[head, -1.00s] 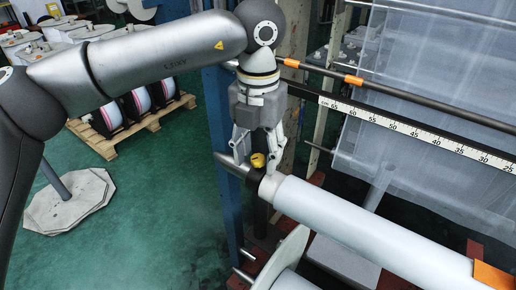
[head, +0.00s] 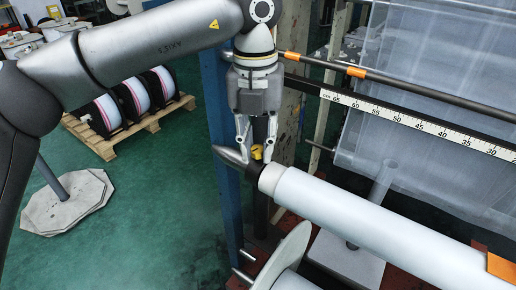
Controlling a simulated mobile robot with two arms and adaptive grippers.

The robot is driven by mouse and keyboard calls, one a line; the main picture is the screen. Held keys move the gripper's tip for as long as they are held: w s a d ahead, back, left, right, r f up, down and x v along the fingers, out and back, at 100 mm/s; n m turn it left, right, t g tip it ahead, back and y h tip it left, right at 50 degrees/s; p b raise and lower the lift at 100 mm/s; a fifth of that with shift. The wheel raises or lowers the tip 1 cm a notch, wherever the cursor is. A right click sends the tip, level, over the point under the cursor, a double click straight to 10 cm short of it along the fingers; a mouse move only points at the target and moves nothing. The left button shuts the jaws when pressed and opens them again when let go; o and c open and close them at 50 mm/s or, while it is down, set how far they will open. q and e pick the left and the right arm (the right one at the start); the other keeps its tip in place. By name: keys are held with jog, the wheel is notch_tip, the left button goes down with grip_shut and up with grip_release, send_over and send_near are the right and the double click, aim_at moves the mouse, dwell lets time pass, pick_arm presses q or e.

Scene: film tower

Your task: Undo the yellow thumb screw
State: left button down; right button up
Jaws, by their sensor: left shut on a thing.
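The yellow thumb screw (head: 256,152) sits on top of the black collar (head: 254,170) at the left end of the roll's shaft. My left gripper (head: 257,155) points down over it, with a fingertip on either side, shut on the thumb screw. The fingers partly hide the screw. The grey shaft end (head: 231,155) sticks out to the left of the collar, and the large pale roll (head: 370,225) lies to the right. My right gripper is not in view.
A blue upright post (head: 220,150) stands just behind the shaft end. A ruler bar (head: 420,125) and translucent film (head: 410,90) are at the upper right. A pale disc (head: 283,258) is below the roll.

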aim_at(257, 148)
pick_arm(q)
jog(key=c, duration=1.4)
grip_release()
jog(key=shift+o, duration=1)
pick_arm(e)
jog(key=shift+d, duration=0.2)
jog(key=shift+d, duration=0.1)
pick_arm(q)
notch_tip(257, 148, up, 12)
jog(key=shift+w+a, duration=0.1)
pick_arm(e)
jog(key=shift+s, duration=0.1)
